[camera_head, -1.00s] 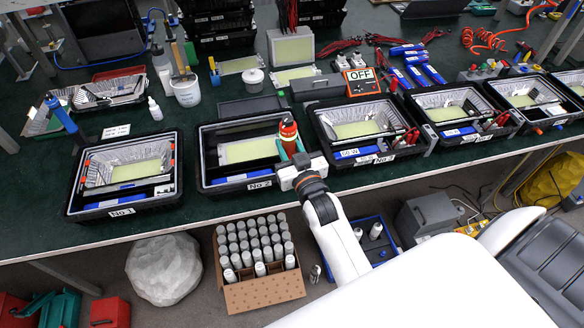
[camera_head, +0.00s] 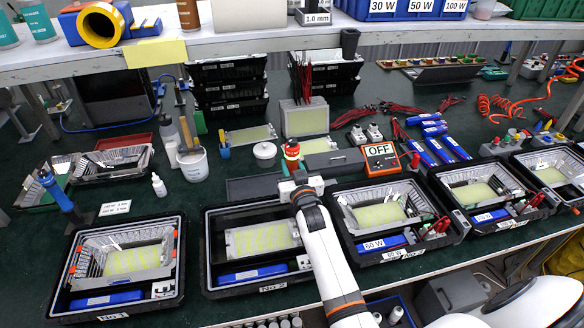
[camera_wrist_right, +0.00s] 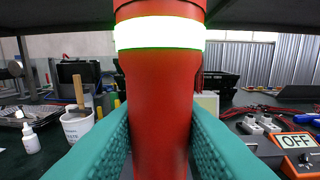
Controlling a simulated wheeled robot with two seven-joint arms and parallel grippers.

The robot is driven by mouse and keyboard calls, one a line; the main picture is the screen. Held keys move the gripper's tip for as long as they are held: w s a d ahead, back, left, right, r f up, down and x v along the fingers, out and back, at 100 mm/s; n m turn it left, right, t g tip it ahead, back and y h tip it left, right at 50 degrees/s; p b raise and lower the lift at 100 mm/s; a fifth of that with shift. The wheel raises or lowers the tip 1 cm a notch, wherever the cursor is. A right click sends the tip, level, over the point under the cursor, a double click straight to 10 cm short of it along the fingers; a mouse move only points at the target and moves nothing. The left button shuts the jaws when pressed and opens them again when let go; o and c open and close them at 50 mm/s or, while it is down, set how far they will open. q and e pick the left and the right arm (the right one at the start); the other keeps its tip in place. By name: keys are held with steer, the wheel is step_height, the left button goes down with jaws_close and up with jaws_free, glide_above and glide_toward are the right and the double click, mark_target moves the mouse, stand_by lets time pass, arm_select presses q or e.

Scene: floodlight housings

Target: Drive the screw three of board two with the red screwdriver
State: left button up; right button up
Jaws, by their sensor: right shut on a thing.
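The red screwdriver (camera_head: 291,154) stands upright above the back right part of the housing marked No 2 (camera_head: 207,262). My right gripper (camera_head: 294,175) is shut on it. In the right wrist view the red handle (camera_wrist_right: 161,110) with its bright white band fills the space between the teal finger pads. The screwdriver's tip is hidden. Board two (camera_head: 262,239) is a pale yellow-green panel lying in the No 2 housing, left of my right arm. Its separate screws are too small to tell. My left gripper does not show.
Housing No 1 (camera_head: 175,222) is on the left, and several more housings stand to the right. A blue-handled tool (camera_head: 56,190) stands at the far left. The orange OFF box (camera_head: 381,158), a grey box (camera_head: 334,161) and a white lidded pot (camera_head: 264,153) are behind. A shelf (camera_head: 250,45) crosses above.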

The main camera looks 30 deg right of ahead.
steer(key=shift+r, duration=0.15)
steer(key=shift+f, duration=0.45)
steer(key=shift+f+b, duration=0.15)
steer(key=shift+b, duration=0.15)
steer(key=shift+w+f+b, duration=0.1)
steer(key=shift+f+b, duration=0.7)
steer(key=shift+f, duration=0.25)
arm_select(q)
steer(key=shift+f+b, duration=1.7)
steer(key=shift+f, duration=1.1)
arm_select(e)
steer(key=shift+f, duration=2.3)
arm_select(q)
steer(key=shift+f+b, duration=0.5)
arm_select(e)
steer(key=shift+f, duration=0.65)
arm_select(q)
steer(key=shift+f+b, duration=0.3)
arm_select(e)
steer(key=shift+s+f, duration=0.2)
steer(key=shift+f, duration=0.55)
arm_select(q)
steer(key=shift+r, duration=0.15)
arm_select(e)
steer(key=shift+r, duration=0.1)
